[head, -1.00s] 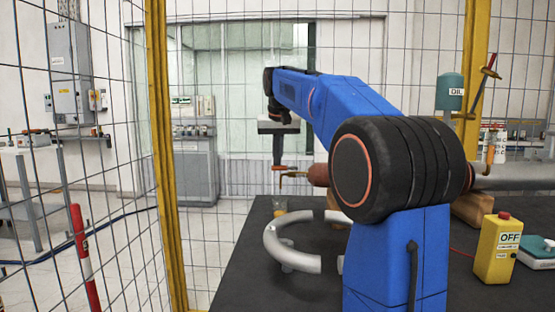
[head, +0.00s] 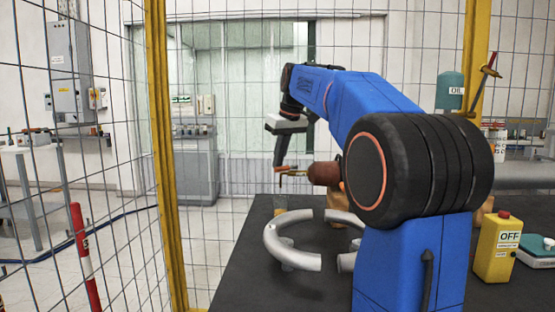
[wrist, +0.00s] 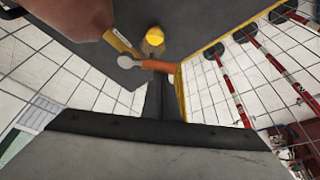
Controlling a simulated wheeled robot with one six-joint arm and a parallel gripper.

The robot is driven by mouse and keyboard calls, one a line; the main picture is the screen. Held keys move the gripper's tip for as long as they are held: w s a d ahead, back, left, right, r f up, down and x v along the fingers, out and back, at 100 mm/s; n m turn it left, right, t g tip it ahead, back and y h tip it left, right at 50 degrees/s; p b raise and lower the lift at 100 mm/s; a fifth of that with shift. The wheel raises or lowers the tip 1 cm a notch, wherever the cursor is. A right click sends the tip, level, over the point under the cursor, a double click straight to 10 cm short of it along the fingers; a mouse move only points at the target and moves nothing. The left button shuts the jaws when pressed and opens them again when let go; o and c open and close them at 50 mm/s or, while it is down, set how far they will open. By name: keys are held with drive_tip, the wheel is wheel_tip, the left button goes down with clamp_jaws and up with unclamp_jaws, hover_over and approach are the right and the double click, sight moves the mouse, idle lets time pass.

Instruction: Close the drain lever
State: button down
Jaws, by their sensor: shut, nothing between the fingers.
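The drain lever has an orange-red handle (head: 279,169) at the end of a brown bushing (head: 323,173) with a short brass spout. In the wrist view the orange handle (wrist: 158,66) reaches right from a round grey pivot (wrist: 125,62) beside the brass pipe (wrist: 121,43). My gripper (head: 279,163) is shut and empty, tilted, with its tip beside the handle. In the wrist view its dark fingers (wrist: 162,82) end at the handle and hide part of it; I cannot tell whether they touch. A small glass (head: 281,203) stands below the spout.
A grey ring-shaped pipe (head: 292,257) lies on the dark table (head: 240,262) in front of the bushing. A yellow OFF button box (head: 497,247) stands at the right. A wire fence with yellow posts (head: 165,150) rises behind the table.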

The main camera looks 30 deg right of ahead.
drive_tip(key=shift+s+d+n+y, duration=0.25)
drive_tip(key=shift+s+n, duration=0.4)
drive_tip(key=shift+s, duration=0.05)
drive_tip(key=shift+s+d+n+y, duration=0.2)
drive_tip(key=shift+s+n, duration=0.4)
drive_tip(key=shift+s, duration=0.15)
drive_tip(key=shift+s+d+n+y, duration=0.25)
drive_tip(key=shift+s+n, duration=0.4)
drive_tip(key=shift+s, duration=0.05)
drive_tip(key=shift+s+d, duration=0.1)
drive_tip(key=shift+s, duration=0.05)
wheel_tip(320, 180, up, 10)
drive_tip(key=shift+w+a, duration=0.2)
drive_tip(key=shift+a, duration=0.1)
